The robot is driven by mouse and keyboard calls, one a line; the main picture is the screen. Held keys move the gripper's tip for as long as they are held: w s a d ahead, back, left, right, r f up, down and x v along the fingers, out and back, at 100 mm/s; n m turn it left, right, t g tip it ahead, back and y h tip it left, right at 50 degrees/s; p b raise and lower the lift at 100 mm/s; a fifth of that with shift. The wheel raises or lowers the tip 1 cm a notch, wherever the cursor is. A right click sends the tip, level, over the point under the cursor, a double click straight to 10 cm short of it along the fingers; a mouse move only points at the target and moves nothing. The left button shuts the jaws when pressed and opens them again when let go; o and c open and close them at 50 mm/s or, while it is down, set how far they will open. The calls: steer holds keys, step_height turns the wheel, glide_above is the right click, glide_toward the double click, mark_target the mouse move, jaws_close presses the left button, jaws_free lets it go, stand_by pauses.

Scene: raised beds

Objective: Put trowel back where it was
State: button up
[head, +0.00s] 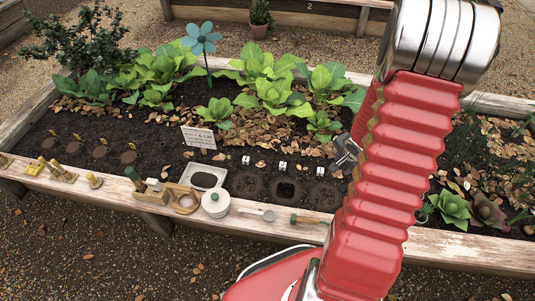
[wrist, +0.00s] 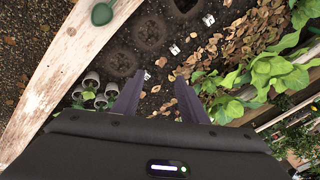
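I cannot pick out the trowel for certain in either view. In the head view, a small spoon-shaped grey tool (head: 268,214) lies on the bed's front wooden edge. A small green-topped item (head: 294,218) is just right of it. A smooth green rounded thing (wrist: 102,14) lies on the wooden edge in the wrist view; I cannot tell if it is part of a tool. My gripper (head: 345,151) is above the soil, right of the planting holes. In the wrist view, my gripper (wrist: 158,92) has its two fingers apart with nothing between them. My red arm hides part of the bed.
The wooden edge (head: 420,244) holds a round white container (head: 216,203), a wooden ring (head: 182,199) and small pegs. Planting holes (head: 286,189) have white markers behind them. Leafy plants (head: 270,85) and a blue flower (head: 202,39) stand farther back. Small pots (wrist: 91,82) show in the wrist view.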

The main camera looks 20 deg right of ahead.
steer(key=w+a+r+n+h, duration=0.1)
steer(key=a+r+n, duration=0.4)
steer(key=r, duration=0.6)
steer(key=w+a+r+n+h, duration=0.1)
steer(key=a+r+n, duration=0.1)
steer(key=a+r, duration=0.7)
steer(key=s+a+r+n+y, duration=0.1)
steer(key=s+a+r+n, duration=0.2)
steer(key=a, duration=0.3)
steer(key=s+a+r+n+t+y, duration=0.1)
steer(key=s+a+r+n+y, duration=0.1)
steer(key=s+a+r+n, duration=0.1)
steer(key=s+a+r+n+y, duration=0.1)
steer(key=s+a+r+n, duration=0.3)
steer(key=a, duration=0.6)
step_height(320, 180, up, 2)
steer(key=shift+s+r+t+y, duration=0.15)
steer(key=shift+s+t+y, duration=0.25)
steer(key=shift+s, duration=0.15)
steer(key=shift+c, duration=0.3)
steer(key=shift+c, duration=0.7)
steer(key=shift+d, duration=0.1)
